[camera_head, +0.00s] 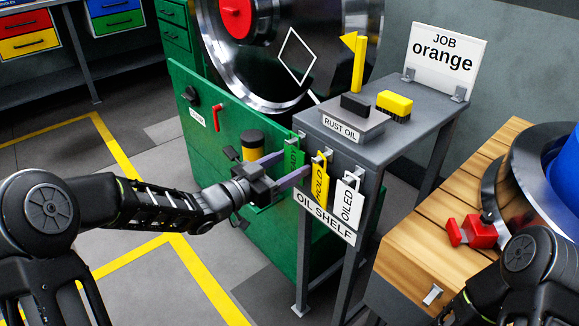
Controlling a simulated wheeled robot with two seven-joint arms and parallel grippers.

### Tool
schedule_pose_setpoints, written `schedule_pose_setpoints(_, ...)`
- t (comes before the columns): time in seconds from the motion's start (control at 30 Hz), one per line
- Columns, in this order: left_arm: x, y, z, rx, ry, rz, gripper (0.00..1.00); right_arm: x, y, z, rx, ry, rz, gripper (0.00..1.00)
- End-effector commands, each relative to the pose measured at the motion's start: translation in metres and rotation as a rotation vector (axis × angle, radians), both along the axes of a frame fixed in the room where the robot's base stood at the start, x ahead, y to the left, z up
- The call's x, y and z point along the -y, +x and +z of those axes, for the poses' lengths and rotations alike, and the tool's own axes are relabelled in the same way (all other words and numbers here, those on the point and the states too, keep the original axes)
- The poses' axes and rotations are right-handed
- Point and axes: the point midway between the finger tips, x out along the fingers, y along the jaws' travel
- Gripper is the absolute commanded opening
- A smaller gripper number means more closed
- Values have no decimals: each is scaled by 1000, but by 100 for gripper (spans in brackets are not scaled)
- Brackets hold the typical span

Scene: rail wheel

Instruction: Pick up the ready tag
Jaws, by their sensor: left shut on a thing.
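The green ready tag (294,160) hangs at the left end of the row of tags on the front of the oil shelf, its lettering partly hidden. My left gripper (295,166) reaches it from the left, with one finger on each side, and is shut on it. The tag still appears to be at its hook. The yellow HOLD tag (319,182) hangs just right of it, close to the near finger. The white OILED tag (347,203) hangs further right. My right arm shows at the lower right, but its gripper is out of view.
A green panel (225,165) stands behind my left gripper. A wooden bench (415,250) with a red clamp (473,231) is at the right.

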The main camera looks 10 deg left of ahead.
Motion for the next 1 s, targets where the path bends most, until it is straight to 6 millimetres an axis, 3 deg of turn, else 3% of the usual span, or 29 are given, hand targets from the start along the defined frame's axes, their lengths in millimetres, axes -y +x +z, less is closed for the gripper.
schedule_pose_setpoints(0.03, 0, 0, 8, 3, 0, 0, 24, 0, 0, 3, 0, 0, 0, 76)
schedule_pose_setpoints(0.27, -25, -28, 6, 0, 1, 3, 24, 0, 0, 7, 0, 0, 1, 76)
schedule_pose_setpoints(0.7, -96, -114, 6, -1, 1, 5, 24, 0, 0, 20, 1, 0, 2, 76)
schedule_pose_setpoints(1.0, -115, -138, 5, 1, -1, 0, 24, 0, 0, 22, 1, 0, 2, 76)
